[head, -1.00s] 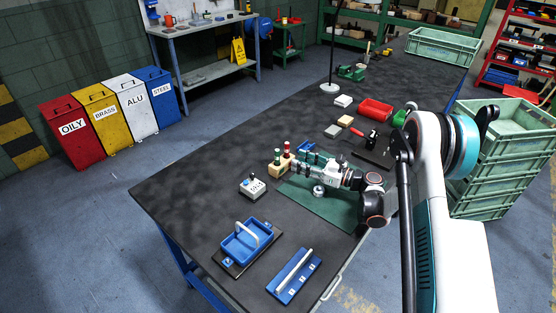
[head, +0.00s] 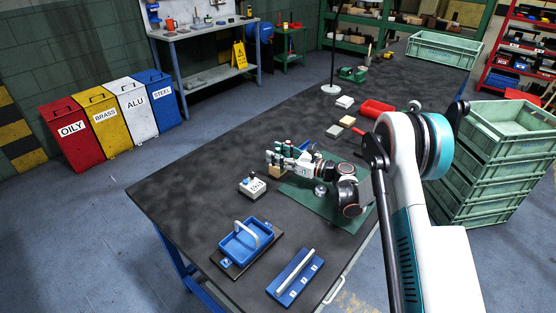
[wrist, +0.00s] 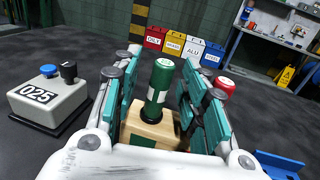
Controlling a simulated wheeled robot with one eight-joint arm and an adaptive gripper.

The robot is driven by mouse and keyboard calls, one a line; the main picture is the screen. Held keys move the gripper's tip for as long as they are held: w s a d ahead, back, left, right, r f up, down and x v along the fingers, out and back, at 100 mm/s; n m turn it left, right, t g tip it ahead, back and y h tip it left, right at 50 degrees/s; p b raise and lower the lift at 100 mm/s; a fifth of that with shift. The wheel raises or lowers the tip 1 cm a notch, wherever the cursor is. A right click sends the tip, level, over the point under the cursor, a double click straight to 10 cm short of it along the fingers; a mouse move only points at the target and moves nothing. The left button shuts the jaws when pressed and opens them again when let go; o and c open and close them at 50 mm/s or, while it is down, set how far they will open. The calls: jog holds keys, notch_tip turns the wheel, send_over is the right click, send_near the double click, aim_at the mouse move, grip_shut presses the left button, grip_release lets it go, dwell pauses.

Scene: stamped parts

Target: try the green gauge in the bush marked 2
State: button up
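The green gauge (wrist: 161,82) stands upright in a wooden block (wrist: 150,130) in the wrist view. My gripper (wrist: 160,90) is open, with one finger on each side of the gauge and a visible gap to each. A second gauge with a red top (wrist: 224,85) is partly hidden behind the right finger. In the head view my gripper (head: 280,154) is over the wooden block (head: 276,172) and largely hides the gauges. A blue plate with small white labels (head: 281,292) lies at the table's near edge. I cannot make out a bush marked 2.
A grey box reading 025 (wrist: 48,104) with knobs stands left of the block. A blue handled tray (head: 240,252) lies nearer. A green mat (head: 335,214) is under the arm. The table's left part is clear.

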grip_shut()
jog(key=shift+r, duration=0.1)
notch_tip(320, 180, up, 20)
jog(key=p, duration=0.7)
